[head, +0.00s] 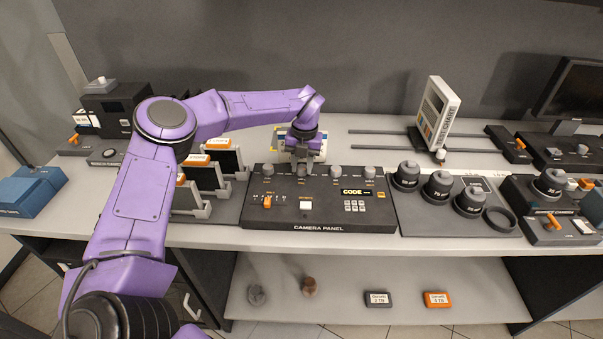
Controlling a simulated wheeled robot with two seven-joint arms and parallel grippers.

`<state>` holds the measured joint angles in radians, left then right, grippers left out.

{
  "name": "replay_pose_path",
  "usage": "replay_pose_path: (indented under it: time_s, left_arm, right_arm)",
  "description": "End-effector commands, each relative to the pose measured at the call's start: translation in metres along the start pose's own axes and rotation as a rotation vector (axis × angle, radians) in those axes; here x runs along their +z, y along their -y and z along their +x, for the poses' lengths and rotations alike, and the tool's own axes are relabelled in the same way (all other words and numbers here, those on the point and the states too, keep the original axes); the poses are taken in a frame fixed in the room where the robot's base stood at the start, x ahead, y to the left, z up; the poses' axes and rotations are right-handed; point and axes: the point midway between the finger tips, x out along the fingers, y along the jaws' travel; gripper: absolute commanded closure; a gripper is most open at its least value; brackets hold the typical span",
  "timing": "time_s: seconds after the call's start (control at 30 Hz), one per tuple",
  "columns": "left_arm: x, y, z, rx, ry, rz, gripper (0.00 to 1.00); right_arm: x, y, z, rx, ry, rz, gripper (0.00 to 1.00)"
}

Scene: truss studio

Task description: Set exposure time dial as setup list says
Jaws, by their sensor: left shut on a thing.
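The camera panel (318,228) is a dark sloped console on the bench, with a row of several grey dials along its back. My left gripper (303,163) points down and is shut on the second dial from the left (303,171), which is partly hidden by the fingers. The other dials, such as the leftmost one (267,170), stand free. The dial labels are too small to read, so I cannot tell which is exposure time. A white and yellow sheet or board (280,146) is partly hidden behind the gripper; its text is unreadable. My right gripper is out of view.
The panel also has an orange lever (267,202), a white button (306,206), a CODE display (356,192) and a keypad. Black lenses (437,187) stand right of it, and card holders (205,180) left. A tilted colour chart (438,112) stands behind.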

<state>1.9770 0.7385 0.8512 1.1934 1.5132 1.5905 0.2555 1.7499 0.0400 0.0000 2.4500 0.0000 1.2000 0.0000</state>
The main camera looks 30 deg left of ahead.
Motion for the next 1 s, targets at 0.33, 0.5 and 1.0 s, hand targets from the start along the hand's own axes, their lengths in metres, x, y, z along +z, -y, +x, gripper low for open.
replay_pose_path:
  time_s: [0.33,0.5,1.0]
  left_arm:
    - [0.003,-0.001,0.005,-0.002,-0.007,-0.324,0.96]
    - [0.003,-0.001,0.004,-0.002,-0.014,-0.466,0.96]
    - [0.004,-0.002,0.0,-0.002,-0.025,-0.7,0.96]
  right_arm:
    - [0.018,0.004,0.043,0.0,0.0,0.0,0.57]
    - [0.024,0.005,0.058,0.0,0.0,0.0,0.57]
    - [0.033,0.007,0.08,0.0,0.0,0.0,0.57]
